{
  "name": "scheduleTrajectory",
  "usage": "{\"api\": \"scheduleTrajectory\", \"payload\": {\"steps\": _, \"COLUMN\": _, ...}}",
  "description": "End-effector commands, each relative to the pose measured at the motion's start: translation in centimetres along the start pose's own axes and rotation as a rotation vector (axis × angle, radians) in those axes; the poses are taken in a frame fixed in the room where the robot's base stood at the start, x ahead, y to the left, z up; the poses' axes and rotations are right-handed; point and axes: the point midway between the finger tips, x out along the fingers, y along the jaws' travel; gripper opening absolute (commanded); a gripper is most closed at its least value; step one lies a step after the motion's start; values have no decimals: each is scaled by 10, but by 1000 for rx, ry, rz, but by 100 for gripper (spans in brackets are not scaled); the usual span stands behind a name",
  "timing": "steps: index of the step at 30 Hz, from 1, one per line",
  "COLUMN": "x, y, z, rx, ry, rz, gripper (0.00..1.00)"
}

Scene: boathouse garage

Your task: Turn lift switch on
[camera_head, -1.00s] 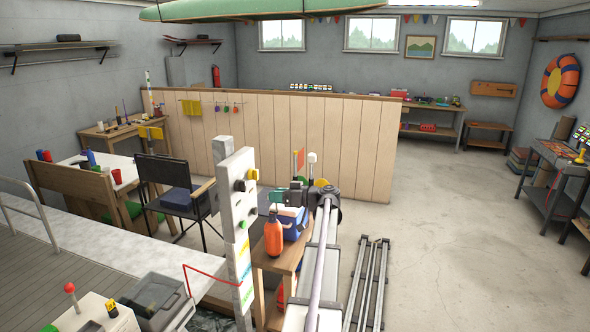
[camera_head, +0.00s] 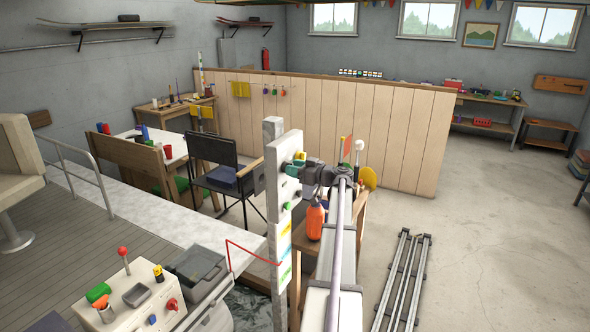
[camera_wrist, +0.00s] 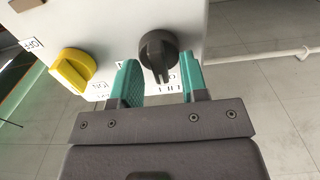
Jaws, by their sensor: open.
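A white control panel (camera_head: 285,200) stands on a post in the head view. In the wrist view, the panel (camera_wrist: 105,22) carries a black rotary knob (camera_wrist: 158,52) and, to its left, a yellow rotary knob (camera_wrist: 72,69). A partly hidden label below the black knob seems to read "LIFT". A label near the yellow knob seems to read "OFF". My gripper (camera_wrist: 160,76) is open, with one teal finger on each side of the black knob. I cannot tell whether the fingers touch it.
An orange bottle (camera_head: 315,221) stands on a small wooden table right of the panel post. A console with a red-topped lever (camera_head: 123,252) is at the lower left. A folding chair (camera_head: 222,172) stands behind the panel. Metal rails (camera_head: 403,285) lie on the floor at right.

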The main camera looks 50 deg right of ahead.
Motion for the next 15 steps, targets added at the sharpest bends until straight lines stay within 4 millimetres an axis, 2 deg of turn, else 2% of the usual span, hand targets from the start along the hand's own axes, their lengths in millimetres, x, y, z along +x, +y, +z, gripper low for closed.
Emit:
{"api": "scheduleTrajectory", "payload": {"steps": 6, "x": 0, "y": 0, "z": 0, "rx": 0, "ry": 0, "rz": 0, "gripper": 38}}
{"api": "scheduleTrajectory", "payload": {"steps": 15, "x": 0, "y": 0, "z": 0, "rx": 0, "ry": 0, "rz": 0, "gripper": 10}}
